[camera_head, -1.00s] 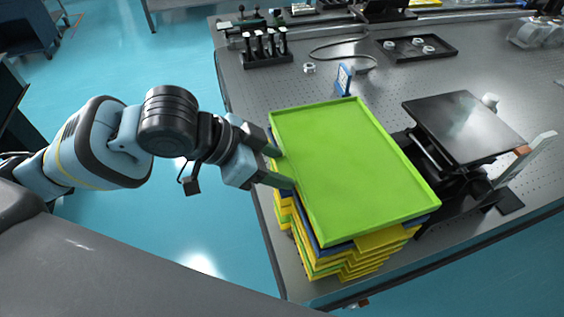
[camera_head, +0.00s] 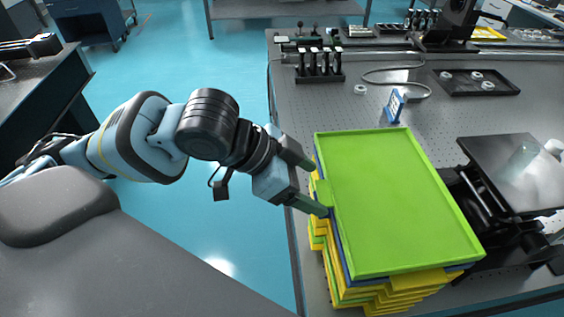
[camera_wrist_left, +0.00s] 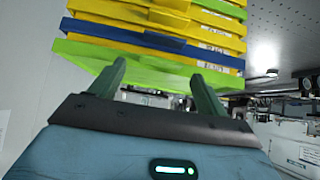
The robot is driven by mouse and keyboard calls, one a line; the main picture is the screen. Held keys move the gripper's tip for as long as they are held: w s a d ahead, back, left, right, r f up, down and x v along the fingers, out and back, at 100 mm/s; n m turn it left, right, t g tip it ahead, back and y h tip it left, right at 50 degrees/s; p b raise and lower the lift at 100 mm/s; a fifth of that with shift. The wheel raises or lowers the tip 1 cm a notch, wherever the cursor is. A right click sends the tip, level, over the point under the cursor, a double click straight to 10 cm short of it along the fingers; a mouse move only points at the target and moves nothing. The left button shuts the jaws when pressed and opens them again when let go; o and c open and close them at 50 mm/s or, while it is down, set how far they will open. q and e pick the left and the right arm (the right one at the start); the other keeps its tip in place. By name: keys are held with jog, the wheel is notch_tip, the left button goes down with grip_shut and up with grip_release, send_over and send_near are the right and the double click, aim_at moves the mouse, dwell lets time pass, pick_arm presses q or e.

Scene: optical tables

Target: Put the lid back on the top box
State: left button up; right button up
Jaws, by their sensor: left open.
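The lid is a flat, bright green tray-like panel (camera_head: 390,195) with a raised rim, lying on top of the stack of boxes. A blue layer (camera_head: 345,262) shows just under it. Yellow and green boxes (camera_head: 385,298) show below, slightly staggered. My left gripper (camera_head: 320,190) is open at the lid's left edge, its two fingers on either side of a small green tab on that edge. In the left wrist view the stack appears upside down, with the green layer (camera_wrist_left: 160,77) right at the fingertips (camera_wrist_left: 158,70). Contact cannot be told. My right gripper is not in view.
A black lift platform (camera_head: 510,165) stands close to the stack's right. Behind are a small blue-and-white sign (camera_head: 395,106), a rack of posts (camera_head: 320,66) and a black tray with white rings (camera_head: 475,82).

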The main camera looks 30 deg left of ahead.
pick_arm(q)
jog(key=p+v, duration=0.1)
jog(key=v, duration=0.9)
pick_arm(e)
jog(key=shift+w+d+r, duration=0.1)
jog(key=shift+w+r, duration=0.35)
jog(key=shift+r, duration=0.4)
pick_arm(q)
jog(key=shift+s+a, duration=0.1)
